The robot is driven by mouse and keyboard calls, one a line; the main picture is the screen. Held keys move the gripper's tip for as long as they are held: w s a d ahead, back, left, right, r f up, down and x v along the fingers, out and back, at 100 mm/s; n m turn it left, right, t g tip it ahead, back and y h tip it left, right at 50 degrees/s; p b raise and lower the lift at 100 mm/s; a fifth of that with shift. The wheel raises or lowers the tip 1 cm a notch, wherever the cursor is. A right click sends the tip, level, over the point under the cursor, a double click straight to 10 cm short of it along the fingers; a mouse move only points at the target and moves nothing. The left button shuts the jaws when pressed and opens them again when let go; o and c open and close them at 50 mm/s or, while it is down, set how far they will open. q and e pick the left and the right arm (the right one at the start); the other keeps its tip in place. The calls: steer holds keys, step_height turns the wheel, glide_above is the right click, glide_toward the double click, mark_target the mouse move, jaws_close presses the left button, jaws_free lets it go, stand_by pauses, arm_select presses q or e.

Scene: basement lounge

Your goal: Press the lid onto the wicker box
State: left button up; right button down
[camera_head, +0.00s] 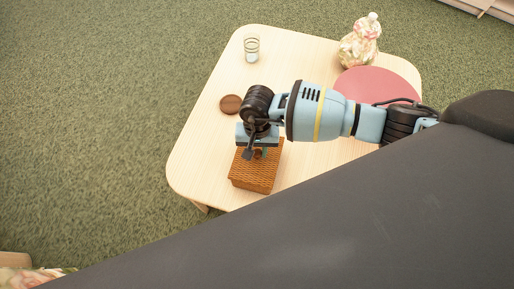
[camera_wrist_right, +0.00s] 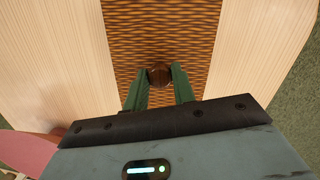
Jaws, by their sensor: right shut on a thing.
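The brown wicker box (camera_head: 254,182) sits near the front edge of the pale wooden table. Its woven lid (camera_head: 272,158) lies over the top of the box, and I cannot tell whether a small gap is left between them. My right gripper (camera_head: 257,154) points down over the lid. In the right wrist view, its green fingers (camera_wrist_right: 159,84) are shut on the lid's dark round knob (camera_wrist_right: 159,73), and the woven lid surface (camera_wrist_right: 160,30) spreads below. My left gripper is not in view.
A dark round coaster (camera_head: 230,104) lies behind the box on the table (camera_head: 203,150). A glass (camera_head: 252,48) stands at the back left. A floral jar (camera_head: 359,42) and a pink round mat (camera_head: 378,85) are at the back right. The table's left side is clear.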

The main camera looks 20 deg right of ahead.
stand_by(0.3)
steer(key=c, duration=0.6)
jaws_free()
steer(key=shift+r, duration=0.1)
steer(key=shift+r+p, duration=0.65)
steer(key=shift+r, duration=0.15)
steer(key=shift+r+p, duration=0.4)
steer(key=shift+r, duration=0.25)
steer(key=shift+r+p, duration=0.85)
steer(key=shift+r, duration=0.4)
steer(key=shift+r+p, duration=0.45)
steer(key=shift+r, duration=0.25)
